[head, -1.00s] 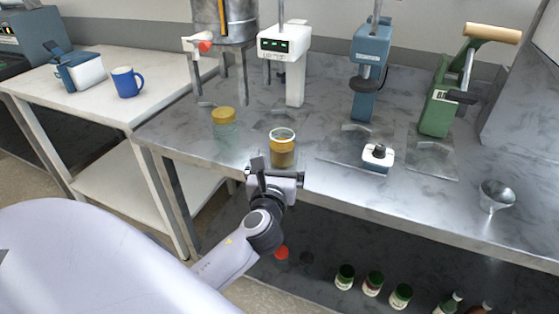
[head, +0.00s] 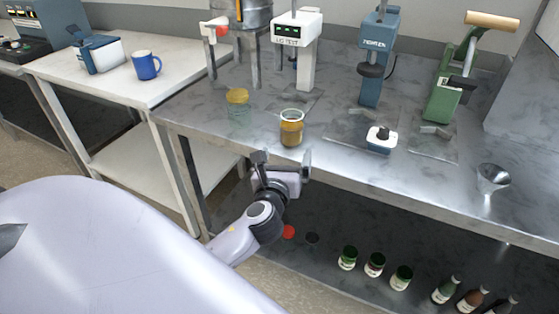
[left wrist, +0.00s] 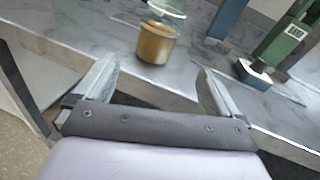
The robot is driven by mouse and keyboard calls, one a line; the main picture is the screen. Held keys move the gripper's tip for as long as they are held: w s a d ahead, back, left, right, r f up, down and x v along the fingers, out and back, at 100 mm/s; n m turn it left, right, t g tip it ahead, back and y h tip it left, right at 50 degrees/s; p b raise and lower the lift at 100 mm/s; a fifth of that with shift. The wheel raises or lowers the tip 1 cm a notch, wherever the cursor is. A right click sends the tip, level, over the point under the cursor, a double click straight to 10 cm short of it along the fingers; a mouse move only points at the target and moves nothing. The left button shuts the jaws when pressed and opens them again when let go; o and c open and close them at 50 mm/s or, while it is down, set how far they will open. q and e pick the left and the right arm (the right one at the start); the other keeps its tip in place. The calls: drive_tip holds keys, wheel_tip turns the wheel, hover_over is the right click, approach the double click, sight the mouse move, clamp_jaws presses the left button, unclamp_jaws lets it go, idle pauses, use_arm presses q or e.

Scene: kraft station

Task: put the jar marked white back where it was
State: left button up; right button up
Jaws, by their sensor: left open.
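An open glass jar (head: 291,128) with amber contents and a pale rim stands upright near the front edge of the steel bench. I cannot read a mark on either. My left gripper (head: 283,160) is open and empty, just in front of the bench edge, apart from the amber jar. In the left wrist view the amber jar (left wrist: 156,42) stands beyond the gap between the open fingers (left wrist: 157,76). My right gripper is not in view.
The steel bench (head: 210,128) also bears a white device (head: 297,40), a blue press (head: 376,60), a green press (head: 447,95) and a funnel (head: 492,178). Several jars and bottles, a red disc (head: 288,232) and a dark disc (head: 312,238) are on the lower shelf. A blue mug (head: 146,65) is on the side table.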

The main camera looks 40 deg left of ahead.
use_arm(q)
drive_tip(key=s+d+f+n+g+h, duration=0.2)
drive_tip(key=s+d+f+n+h, duration=0.3)
drive_tip(key=s+f+n, duration=0.4)
drive_tip(key=s+d+f+n+g+h, duration=0.3)
drive_tip(key=s+d+f+n, duration=0.5)
drive_tip(key=n, duration=1)
drive_tip(key=s+f+h, duration=0.1)
drive_tip(key=s+f, duration=0.1)
drive_tip(key=s, duration=0.1)
drive_tip(key=shift+s+f+h, duration=0.15)
drive_tip(key=shift+f+h, duration=0.15)
drive_tip(key=shift+h, duration=0.1)
